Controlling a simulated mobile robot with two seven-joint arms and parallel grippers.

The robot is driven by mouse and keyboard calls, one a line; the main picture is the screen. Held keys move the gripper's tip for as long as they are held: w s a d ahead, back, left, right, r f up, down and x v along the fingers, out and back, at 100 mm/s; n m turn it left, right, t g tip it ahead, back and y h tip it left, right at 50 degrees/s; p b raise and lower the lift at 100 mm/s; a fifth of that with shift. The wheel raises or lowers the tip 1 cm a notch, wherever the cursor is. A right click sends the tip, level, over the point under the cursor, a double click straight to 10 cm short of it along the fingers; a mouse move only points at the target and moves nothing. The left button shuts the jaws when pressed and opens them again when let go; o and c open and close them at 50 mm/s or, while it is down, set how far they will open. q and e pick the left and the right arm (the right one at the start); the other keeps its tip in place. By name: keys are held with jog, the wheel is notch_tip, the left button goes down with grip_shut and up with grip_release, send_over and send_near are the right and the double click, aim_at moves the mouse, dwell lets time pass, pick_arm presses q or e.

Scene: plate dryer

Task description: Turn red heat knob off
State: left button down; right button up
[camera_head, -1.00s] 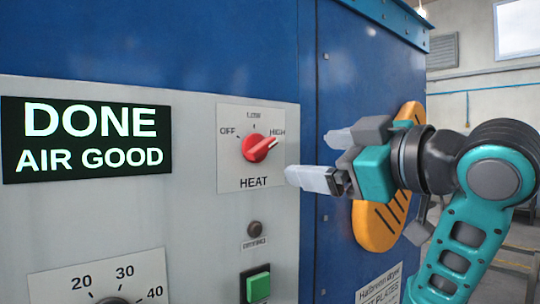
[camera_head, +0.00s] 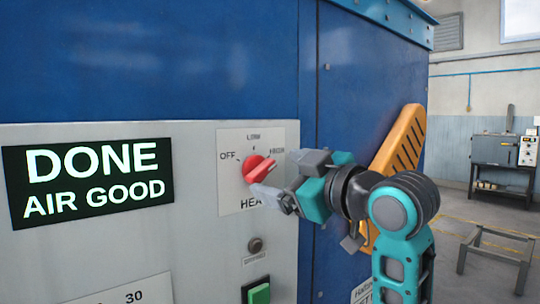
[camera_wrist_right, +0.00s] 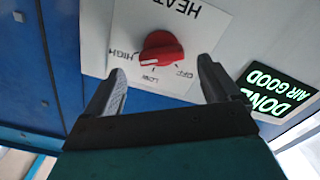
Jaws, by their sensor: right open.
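The red heat knob (camera_head: 257,168) sits on a white label plate (camera_head: 229,187) marked OFF, LOW, HIGH and HEAT. Its white pointer mark is toward HIGH. My right gripper (camera_head: 284,178) is open beside the knob, on its right and slightly in front, covering part of the HEAT lettering. In the right wrist view the knob (camera_wrist_right: 160,47) lies ahead, between and beyond the two open fingertips (camera_wrist_right: 162,72). I see no contact. My left gripper is not in view.
A black display (camera_head: 90,182) reads DONE, AIR GOOD. A green button (camera_head: 259,293) and a small dark button (camera_head: 255,245) are below the knob. A yellow slotted handle (camera_head: 403,145) is on the blue side behind my right arm. A frame stand (camera_head: 495,250) is at right.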

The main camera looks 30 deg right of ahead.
aim_at(266, 172)
jog(key=w, duration=0.3)
jog(key=shift+a+f, duration=0.1)
jog(key=shift+a, duration=0.1)
jog(key=shift+w, duration=0.5)
jog(key=shift+c, duration=1.3)
jog(key=c, duration=0.8)
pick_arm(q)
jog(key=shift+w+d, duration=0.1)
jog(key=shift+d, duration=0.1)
